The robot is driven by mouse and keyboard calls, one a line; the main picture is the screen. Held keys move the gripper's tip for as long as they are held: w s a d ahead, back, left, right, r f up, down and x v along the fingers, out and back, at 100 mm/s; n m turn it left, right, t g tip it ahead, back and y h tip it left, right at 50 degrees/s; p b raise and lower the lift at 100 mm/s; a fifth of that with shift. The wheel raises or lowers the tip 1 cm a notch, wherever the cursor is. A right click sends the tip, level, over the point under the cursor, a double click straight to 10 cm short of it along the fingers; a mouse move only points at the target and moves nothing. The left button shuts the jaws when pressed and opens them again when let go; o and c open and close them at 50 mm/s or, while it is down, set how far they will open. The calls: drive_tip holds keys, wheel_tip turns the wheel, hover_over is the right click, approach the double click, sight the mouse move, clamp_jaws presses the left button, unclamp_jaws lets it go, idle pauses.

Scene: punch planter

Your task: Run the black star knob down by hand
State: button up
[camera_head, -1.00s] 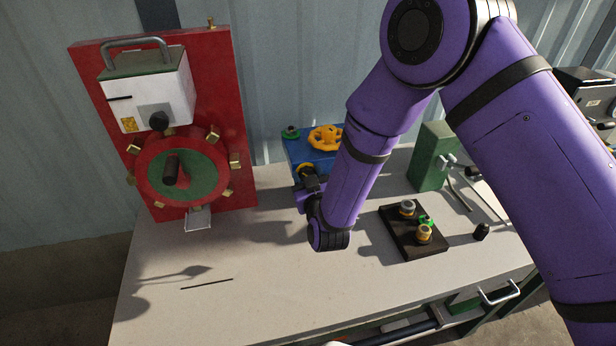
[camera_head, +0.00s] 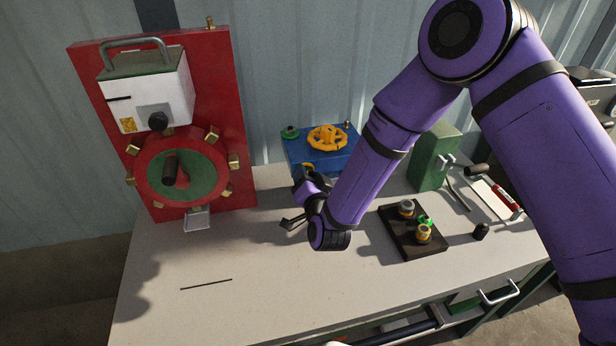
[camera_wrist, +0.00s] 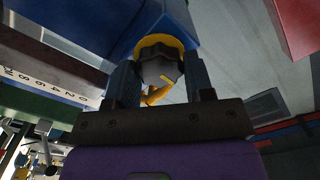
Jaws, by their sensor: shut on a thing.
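The black star knob (camera_wrist: 158,70) shows in the wrist view between the two fingers of my gripper (camera_wrist: 160,76). It has a yellow mark on its face and a yellow collar (camera_wrist: 152,42) behind it, against the blue box (camera_wrist: 112,28). The fingers are shut on the knob's sides. In the head view my gripper (camera_head: 302,177) is at the near side of the blue box (camera_head: 322,157), where a yellow part shows. The knob itself is hidden there by my gripper and wrist.
A yellow handwheel (camera_head: 327,137) sits on top of the blue box. The red panel (camera_head: 235,110) with its crank wheel stands to the left. A black tray (camera_head: 425,245) with small fittings and a green block (camera_head: 433,160) are to the right. The front left bench top is mostly clear.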

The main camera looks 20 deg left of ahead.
drive_tip(key=shift+m, duration=0.9)
drive_tip(key=o, duration=0.9)
drive_tip(key=shift+o, duration=0.2)
drive_tip(key=shift+d, duration=0.1)
drive_tip(key=v, duration=1)
drive_tip(key=shift+s, duration=0.35)
drive_tip(key=shift+d, duration=0.15)
